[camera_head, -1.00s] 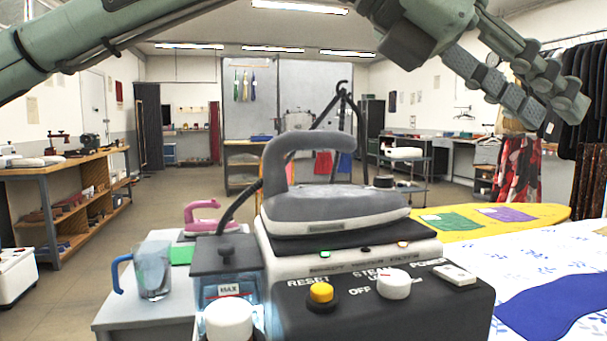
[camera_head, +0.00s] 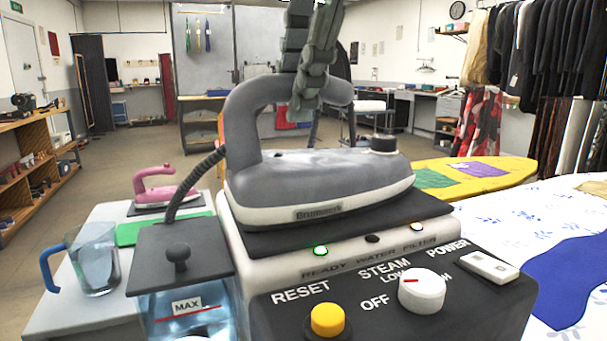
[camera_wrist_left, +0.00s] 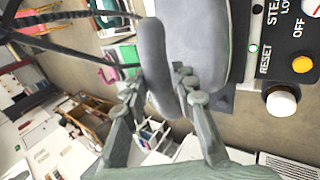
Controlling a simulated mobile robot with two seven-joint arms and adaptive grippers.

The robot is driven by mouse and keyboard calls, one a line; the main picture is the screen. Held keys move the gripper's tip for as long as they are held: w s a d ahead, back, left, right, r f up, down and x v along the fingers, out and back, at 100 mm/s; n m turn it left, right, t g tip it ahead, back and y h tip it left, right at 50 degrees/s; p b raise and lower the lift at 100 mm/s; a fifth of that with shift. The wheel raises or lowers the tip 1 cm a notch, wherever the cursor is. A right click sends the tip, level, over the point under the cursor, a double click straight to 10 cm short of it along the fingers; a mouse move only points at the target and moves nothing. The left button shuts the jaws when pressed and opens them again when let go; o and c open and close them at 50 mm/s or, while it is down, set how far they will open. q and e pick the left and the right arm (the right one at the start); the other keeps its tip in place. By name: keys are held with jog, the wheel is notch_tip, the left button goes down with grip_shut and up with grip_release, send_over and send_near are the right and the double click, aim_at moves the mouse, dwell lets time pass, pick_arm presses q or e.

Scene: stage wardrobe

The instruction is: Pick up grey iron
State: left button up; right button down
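The grey iron (camera_head: 317,178) rests flat on the black pad on top of the steam station (camera_head: 398,258), its nose to the right. Its thick grey handle also shows in the left wrist view (camera_wrist_left: 155,60). My left gripper (camera_head: 306,105) comes down from above over the handle. In the left wrist view my left gripper (camera_wrist_left: 156,85) has one finger on each side of the handle. The fingers look open, with the handle between them; any contact is hard to make out. My right gripper is in neither view.
A water tank (camera_head: 178,275) with a knobbed lid and a hose stands left of the iron. A clear jug (camera_head: 95,262) and a pink iron (camera_head: 157,188) are further left. A yellow ironing board (camera_head: 478,172) and a patterned white cloth (camera_head: 520,215) lie to the right.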

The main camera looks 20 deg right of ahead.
aim_at(289, 153)
pick_arm(q)
jog(key=x, duration=0.4)
jog(key=shift+w+f, duration=0.2)
jog(key=shift+f, duration=0.05)
jog(key=shift+c, duration=0.2)
grip_shut()
jog(key=shift+r, duration=0.15)
